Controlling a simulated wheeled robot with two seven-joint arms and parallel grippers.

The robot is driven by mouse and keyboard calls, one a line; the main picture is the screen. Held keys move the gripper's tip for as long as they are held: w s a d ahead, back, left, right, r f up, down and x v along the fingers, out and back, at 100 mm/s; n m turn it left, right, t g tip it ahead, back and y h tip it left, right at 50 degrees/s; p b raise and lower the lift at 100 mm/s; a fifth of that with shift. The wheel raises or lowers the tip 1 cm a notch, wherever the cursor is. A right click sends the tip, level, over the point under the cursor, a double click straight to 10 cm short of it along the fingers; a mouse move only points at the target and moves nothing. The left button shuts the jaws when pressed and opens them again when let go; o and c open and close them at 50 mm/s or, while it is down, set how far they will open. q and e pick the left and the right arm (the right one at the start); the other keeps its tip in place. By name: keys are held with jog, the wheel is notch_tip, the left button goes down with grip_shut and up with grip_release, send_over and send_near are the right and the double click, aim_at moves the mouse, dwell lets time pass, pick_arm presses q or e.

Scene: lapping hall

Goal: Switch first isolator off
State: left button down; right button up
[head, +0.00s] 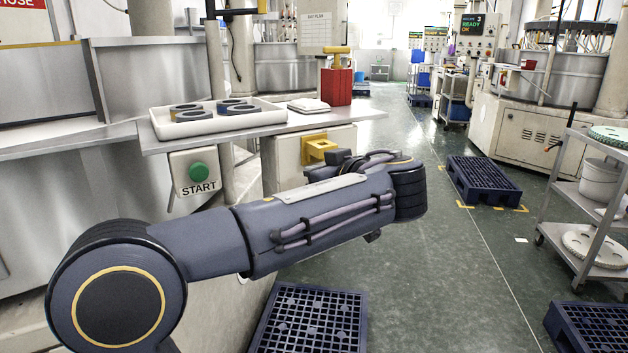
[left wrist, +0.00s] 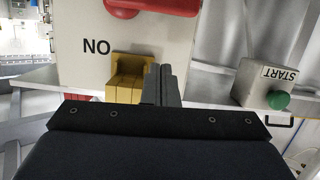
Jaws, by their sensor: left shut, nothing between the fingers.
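A pale isolator box (left wrist: 205,45) shows in the left wrist view, with a red handle (left wrist: 165,6) cut off by the top edge. An ON label, upside down there, sits beside a yellow block (left wrist: 125,80) on the box. In the head view the yellow block (head: 318,150) sticks out from the pale box (head: 281,165) under the bench; my arm hides the lower part. My left gripper (left wrist: 161,70) is shut and empty, its fingertips beside the yellow block and partly overlapping it in view. I cannot tell whether they touch. My right gripper is not in view.
A START box with a green button (head: 199,172) hangs left of the isolator. The bench (head: 270,129) above carries a white tray (head: 160,127) of dark rings and a red box (head: 336,88). Blue pallets (head: 483,181) and a shelf cart (head: 560,193) stand right; the aisle between is open.

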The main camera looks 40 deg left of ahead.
pick_arm(q)
jog(key=p+v, duration=0.1)
jog(key=v, duration=0.7)
jog(key=shift+d, duration=0.25)
jog(key=shift+f, duration=0.15)
jog(key=s+a+f+m+g+h, duration=0.15)
jog(key=s+f+m+h, duration=0.3)
jog(key=f, duration=0.45)
jog(key=s+a+f+m+g+h, duration=0.15)
jog(key=s+f+m+h, duration=0.3)
jog(key=f, duration=0.45)
jog(key=s+d+f+m+t+h, duration=0.3)
jog(key=s+d+f+m+h, duration=0.1)
jog(key=s+d+f+h, duration=0.6)
notch_tip(320, 180, up, 27)
jog(key=d+y+p, duration=0.1)
jog(key=d+p, duration=0.1)
jog(key=p, duration=2.5)
jog(key=shift+r, duration=0.2)
